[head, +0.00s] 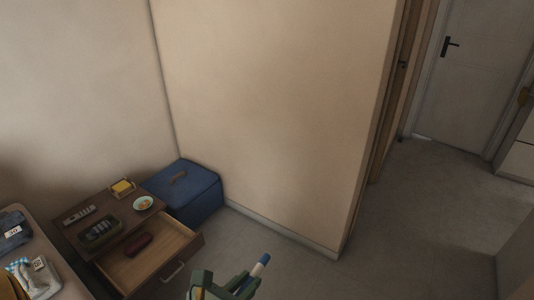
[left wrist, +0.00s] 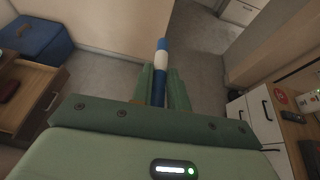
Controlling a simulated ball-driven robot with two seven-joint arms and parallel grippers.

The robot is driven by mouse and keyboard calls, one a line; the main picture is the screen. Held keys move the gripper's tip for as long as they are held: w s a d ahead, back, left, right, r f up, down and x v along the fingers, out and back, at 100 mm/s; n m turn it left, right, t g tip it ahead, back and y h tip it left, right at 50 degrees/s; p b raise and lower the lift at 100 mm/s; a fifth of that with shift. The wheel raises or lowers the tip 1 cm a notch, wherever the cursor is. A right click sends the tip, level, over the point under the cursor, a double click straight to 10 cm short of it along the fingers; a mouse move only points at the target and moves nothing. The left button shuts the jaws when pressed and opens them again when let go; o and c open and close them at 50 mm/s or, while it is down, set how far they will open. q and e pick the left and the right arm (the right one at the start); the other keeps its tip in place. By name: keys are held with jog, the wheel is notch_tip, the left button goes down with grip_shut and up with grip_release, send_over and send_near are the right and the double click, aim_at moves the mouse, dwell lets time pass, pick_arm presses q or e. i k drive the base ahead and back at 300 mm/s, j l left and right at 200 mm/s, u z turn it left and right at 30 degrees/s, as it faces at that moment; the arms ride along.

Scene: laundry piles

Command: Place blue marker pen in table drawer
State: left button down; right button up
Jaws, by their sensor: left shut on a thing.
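The blue marker pen (head: 261,263), blue with a white band, is held upright to tilted in my left gripper (head: 230,287) at the bottom of the head view. In the left wrist view the pen (left wrist: 161,60) sticks out between the two green fingers, which are shut on it. The table drawer (head: 149,262) is pulled open at the lower left of the head view, with a dark red case (head: 139,244) inside. My left gripper is to the right of the drawer in the picture. The drawer also shows at the left wrist view's left edge (left wrist: 40,90). My right gripper is not in view.
On the wooden table (head: 88,217) are a remote (head: 79,215), a dark tray (head: 101,232), a small bowl (head: 143,203) and a yellow item (head: 122,187). A blue box (head: 187,192) stands behind. A bed with folded clothes (head: 15,238) is at left. Floor at right is clear.

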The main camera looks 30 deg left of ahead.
aim_at(139, 265)
jog(key=i+j+u, duration=0.2)
jog(key=i+u, duration=0.75)
jog(key=i+l+u, duration=0.2)
jog(key=i+u, duration=0.25)
jog(key=i, duration=0.15)
jog(key=i+l+u, duration=0.45)
jog(key=i+u, duration=0.4)
jog(key=i+l+u, duration=0.25)
jog(key=i+u, duration=0.15)
jog(key=i, duration=0.15)
